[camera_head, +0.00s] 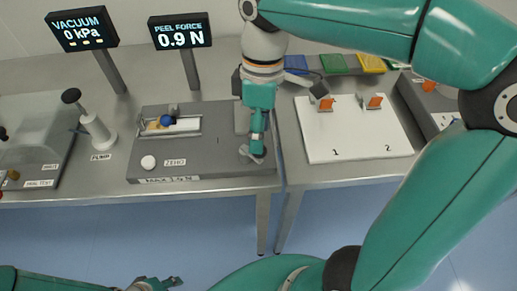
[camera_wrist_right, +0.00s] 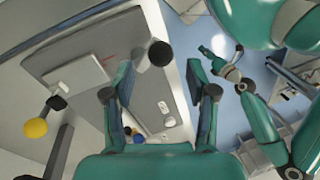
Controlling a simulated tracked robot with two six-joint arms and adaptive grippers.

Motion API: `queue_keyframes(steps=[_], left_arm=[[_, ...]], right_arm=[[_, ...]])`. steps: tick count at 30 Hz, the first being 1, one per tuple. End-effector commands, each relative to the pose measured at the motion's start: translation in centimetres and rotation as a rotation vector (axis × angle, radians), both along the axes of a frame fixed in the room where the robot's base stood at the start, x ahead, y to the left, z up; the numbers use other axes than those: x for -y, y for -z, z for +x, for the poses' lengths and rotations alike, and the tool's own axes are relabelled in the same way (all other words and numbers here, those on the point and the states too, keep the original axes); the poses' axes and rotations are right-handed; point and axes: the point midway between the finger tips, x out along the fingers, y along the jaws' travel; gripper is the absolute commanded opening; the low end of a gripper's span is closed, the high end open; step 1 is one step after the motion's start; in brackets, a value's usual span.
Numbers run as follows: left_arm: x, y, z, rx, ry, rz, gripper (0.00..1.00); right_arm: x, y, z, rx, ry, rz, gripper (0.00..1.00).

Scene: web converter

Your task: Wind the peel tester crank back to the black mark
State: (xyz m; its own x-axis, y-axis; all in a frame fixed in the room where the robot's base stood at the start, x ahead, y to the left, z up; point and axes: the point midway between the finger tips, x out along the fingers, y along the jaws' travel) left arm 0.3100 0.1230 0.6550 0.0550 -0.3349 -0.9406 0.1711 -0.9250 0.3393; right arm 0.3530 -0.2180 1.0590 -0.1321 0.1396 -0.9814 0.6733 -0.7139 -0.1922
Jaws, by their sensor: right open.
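The peel tester (camera_head: 200,145) is a grey box on the bench with a round white ZERO button and a small carriage holding a blue knob. A thin dark mark (camera_head: 218,140) shows on its top. My right gripper (camera_head: 256,150) is over its right end and hides much of the crank there. In the right wrist view, its fingers (camera_wrist_right: 159,85) are apart, with a black knob (camera_wrist_right: 160,53), seemingly the crank's handle, in line with the gap; contact cannot be told. My left gripper (camera_head: 160,284) is low at the bottom edge, away from the bench, its jaw state unclear.
The peel force display (camera_head: 180,30) reads 0.9 N, and the vacuum display (camera_head: 82,27) reads 0 kPa. A pump (camera_head: 97,130) stands left of the tester. A white board (camera_head: 355,145) with orange clips lies on the bench to the right. A gap separates the benches.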

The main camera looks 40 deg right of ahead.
Motion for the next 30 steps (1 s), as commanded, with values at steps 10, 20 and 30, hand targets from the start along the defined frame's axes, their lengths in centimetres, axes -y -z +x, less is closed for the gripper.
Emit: queue_keyframes(steps=[10,20,30], left_arm=[[0.0,0.5,0.0,0.0,0.0,0.0,0.4],[0.0,0.5,0.0,0.0,0.0,0.0,0.4],[0.0,0.5,0.0,0.0,0.0,0.0,0.4]], right_arm=[[-0.6,4.7,-0.6,-0.002,0.002,0.0,0.57],[-0.7,5.1,-0.7,0.0,0.002,0.0,0.57],[-0.7,5.0,-0.7,0.0,0.002,0.0,0.07]])
